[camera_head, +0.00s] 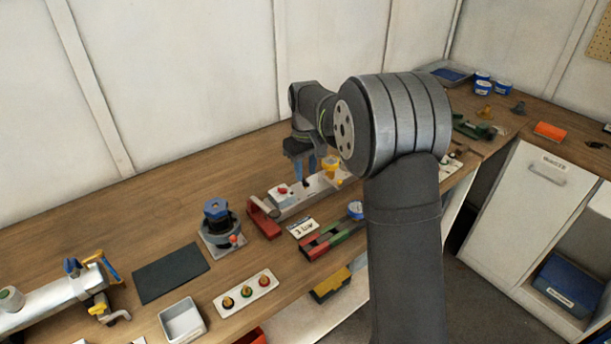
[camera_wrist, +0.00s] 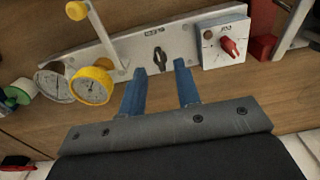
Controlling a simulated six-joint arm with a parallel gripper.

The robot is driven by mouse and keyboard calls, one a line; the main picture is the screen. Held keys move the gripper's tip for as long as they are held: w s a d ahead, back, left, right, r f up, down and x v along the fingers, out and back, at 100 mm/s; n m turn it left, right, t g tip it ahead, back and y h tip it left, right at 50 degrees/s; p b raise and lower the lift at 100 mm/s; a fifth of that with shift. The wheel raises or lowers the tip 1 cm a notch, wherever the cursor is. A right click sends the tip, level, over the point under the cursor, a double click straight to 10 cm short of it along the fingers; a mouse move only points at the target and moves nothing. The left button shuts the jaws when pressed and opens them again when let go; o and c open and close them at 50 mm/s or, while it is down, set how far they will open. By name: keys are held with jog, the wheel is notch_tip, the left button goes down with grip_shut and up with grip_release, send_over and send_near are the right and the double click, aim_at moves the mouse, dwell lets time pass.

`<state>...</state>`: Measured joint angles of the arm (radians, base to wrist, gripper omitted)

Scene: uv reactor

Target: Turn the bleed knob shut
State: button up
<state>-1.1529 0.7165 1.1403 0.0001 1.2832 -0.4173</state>
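A long pale panel (camera_wrist: 132,46) stands on the bench below my gripper; it also shows in the head view (camera_head: 305,201). A small black knob (camera_wrist: 159,59) is on the panel, under a small dark label too blurred to read; it is likely the bleed knob.
A white box with a red knob (camera_wrist: 230,47) sits right of the black knob. A yellow-rimmed gauge (camera_wrist: 92,86), a grey gauge (camera_wrist: 53,82) and a yellow-tipped lever (camera_wrist: 76,11) are to its left. A red block (camera_head: 264,224) stands at the panel's near end. Bare bench lies behind.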

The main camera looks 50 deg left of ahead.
aim_at(305, 184)
jog(key=shift+f, duration=1.3)
grip_shut()
